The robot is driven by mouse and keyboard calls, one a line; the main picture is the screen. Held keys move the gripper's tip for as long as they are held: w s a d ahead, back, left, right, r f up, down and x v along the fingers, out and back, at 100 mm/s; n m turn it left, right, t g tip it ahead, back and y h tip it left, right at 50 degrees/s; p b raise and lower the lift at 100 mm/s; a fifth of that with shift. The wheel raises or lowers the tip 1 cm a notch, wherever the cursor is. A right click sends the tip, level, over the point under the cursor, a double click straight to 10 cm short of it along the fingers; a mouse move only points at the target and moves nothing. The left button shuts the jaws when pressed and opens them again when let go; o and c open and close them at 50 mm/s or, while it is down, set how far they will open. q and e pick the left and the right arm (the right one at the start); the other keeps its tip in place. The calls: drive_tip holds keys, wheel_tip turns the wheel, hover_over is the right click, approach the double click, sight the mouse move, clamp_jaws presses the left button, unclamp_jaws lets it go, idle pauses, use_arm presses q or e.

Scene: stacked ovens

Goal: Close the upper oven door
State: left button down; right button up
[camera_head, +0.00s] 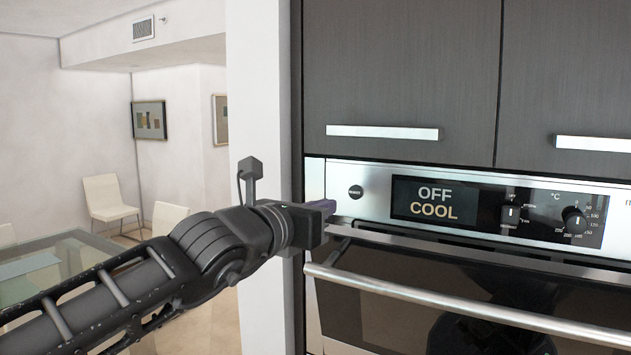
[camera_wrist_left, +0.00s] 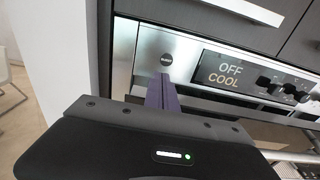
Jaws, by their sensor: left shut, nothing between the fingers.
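The upper oven has a steel control panel (camera_head: 372,208) with a display reading "OFF COOL". Below it is the oven door (camera_head: 400,262), dark glass with a long steel bar handle (camera_head: 460,303). A dark gap shows between the panel and the door's top edge; the door looks near upright, perhaps slightly ajar. My left gripper (camera_head: 326,206) is shut and empty, at the panel's left end, above and left of the handle. In the left wrist view its purple fingers (camera_wrist_left: 161,94) point at the panel (camera_wrist_left: 150,62); contact cannot be told. My right gripper is out of view.
Dark cabinets (camera_head: 400,70) with bar handles sit above the oven. A white wall end (camera_head: 262,100) stands left of it. A glass table (camera_head: 50,265) and a white chair (camera_head: 108,198) are farther left. Room in front of the door looks clear.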

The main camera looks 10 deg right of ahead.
use_arm(q)
drive_tip(key=r, duration=0.1)
drive_tip(key=s+r, duration=0.1)
drive_tip(key=r, duration=0.1)
drive_tip(key=s+a+r, duration=0.1)
drive_tip(key=r, duration=0.1)
drive_tip(key=shift+a+r, duration=0.1)
drive_tip(key=shift+w, duration=0.1)
